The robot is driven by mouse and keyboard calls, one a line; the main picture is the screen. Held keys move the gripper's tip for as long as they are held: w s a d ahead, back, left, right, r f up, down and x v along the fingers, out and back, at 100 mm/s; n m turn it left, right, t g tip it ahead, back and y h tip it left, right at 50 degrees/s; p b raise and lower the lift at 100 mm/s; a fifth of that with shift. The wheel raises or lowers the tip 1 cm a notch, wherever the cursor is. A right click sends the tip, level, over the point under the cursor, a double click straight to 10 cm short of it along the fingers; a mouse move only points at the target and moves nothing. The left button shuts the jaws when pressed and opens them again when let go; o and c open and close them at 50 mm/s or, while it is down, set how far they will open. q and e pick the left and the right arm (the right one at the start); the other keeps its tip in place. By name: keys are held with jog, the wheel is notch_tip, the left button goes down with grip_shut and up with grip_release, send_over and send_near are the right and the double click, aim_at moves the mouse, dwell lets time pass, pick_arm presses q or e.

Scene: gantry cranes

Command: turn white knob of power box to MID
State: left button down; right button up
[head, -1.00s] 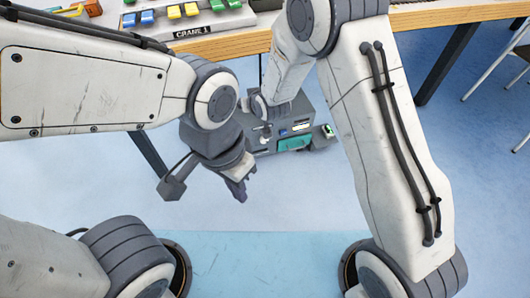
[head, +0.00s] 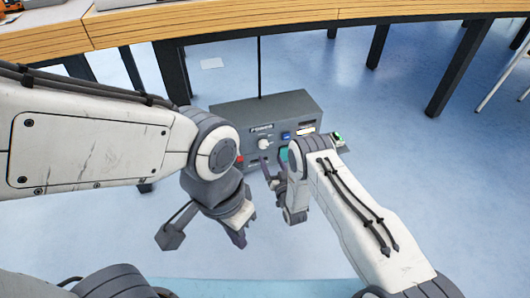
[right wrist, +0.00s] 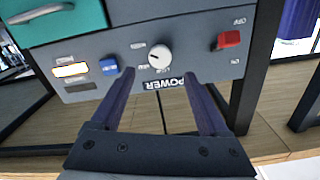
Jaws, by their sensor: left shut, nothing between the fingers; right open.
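The grey power box (head: 300,103) stands below the table in the head view. Its white knob (head: 264,143) is on the front face, under the POWER label (head: 262,128). The right wrist view shows the face upside down, with the white knob (right wrist: 159,57) near the middle. Its setting is too small to read. My right gripper (head: 273,172) is open in front of the box. In the right wrist view, its fingertips (right wrist: 158,74) are spread to either side below the knob, with nothing between them. My left gripper (head: 241,236) is shut and empty, lower and nearer.
A red switch (right wrist: 229,40), a blue button (right wrist: 110,67) and a lit display (right wrist: 70,70) share the panel. A teal drawer (right wrist: 60,22) adjoins it. The wooden table (head: 210,38) and its dark legs stand behind. Blue floor (head: 390,160) is clear at right.

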aim_at(264, 146)
jog(key=b+x, duration=0.4)
jog(key=x, duration=0.3)
jog(key=shift+w+f, duration=0.1)
jog(key=shift+f, duration=0.1)
jog(key=shift+w+a+r, duration=0.15)
jog(key=shift+w+a, duration=0.05)
jog(key=shift+w, duration=0.25)
grip_shut()
